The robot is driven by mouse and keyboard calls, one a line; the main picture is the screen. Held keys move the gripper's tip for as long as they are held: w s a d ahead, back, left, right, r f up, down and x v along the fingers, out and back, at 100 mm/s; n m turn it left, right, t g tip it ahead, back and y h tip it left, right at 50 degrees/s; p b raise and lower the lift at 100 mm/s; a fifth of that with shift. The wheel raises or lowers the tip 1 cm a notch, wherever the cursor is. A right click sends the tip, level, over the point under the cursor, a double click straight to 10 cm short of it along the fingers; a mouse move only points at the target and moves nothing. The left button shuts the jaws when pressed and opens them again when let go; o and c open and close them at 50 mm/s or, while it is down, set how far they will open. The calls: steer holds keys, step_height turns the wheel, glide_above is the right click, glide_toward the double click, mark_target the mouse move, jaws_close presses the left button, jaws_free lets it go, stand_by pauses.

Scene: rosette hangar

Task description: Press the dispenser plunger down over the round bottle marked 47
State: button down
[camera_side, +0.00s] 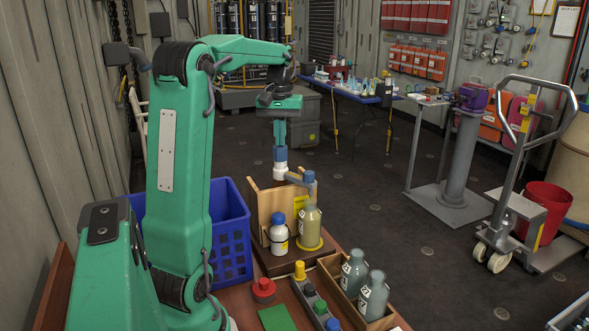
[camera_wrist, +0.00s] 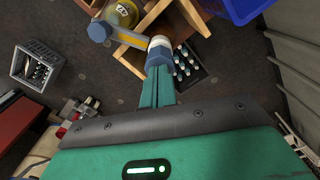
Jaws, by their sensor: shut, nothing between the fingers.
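My gripper (camera_side: 280,144) points straight down with its green fingers together and nothing between them. Its tips meet the blue top of the dispenser plunger (camera_side: 280,157); I cannot tell whether they press on it. The wrist view also shows the fingertips (camera_wrist: 158,72) at the blue and white plunger (camera_wrist: 160,46). A spout arm runs from the plunger to a blue nozzle end (camera_side: 309,178) above a round olive bottle (camera_side: 309,222). That bottle stands upright on a yellow disc (camera_side: 318,246). Its label (camera_wrist: 123,11) is too small to read surely.
A white bottle with a blue cap (camera_side: 279,233) stands left of the olive bottle. The wooden stand (camera_side: 257,207) backs onto a blue crate (camera_side: 234,240). Grey bottles (camera_side: 373,295) sit in a wooden tray at the front right. A red button (camera_side: 263,288) lies in front.

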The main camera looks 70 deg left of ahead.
steer(key=shift+r, duration=3.5)
steer(key=shift+w+d, duration=0.1)
steer(key=shift+d, duration=0.4)
steer(key=d+m+t, duration=0.1)
steer(key=d+m, duration=0.2)
steer(key=d, duration=0.6)
steer(key=s+d+f+m+t, duration=0.1)
steer(key=s+d+f+m, duration=0.1)
steer(key=d, duration=0.4)
steer(key=s+d+f+m+t, duration=0.2)
steer(key=s+d+f+m, duration=0.1)
steer(key=d+f, duration=0.3)
steer(key=s+d+f+m+t, duration=0.1)
steer(key=d+f+m, duration=0.3)
steer(key=d, duration=0.4)
steer(key=shift+s+d+t, duration=0.25)
steer(key=shift+s+t, duration=0.05)
steer(key=shift+s, duration=0.6)
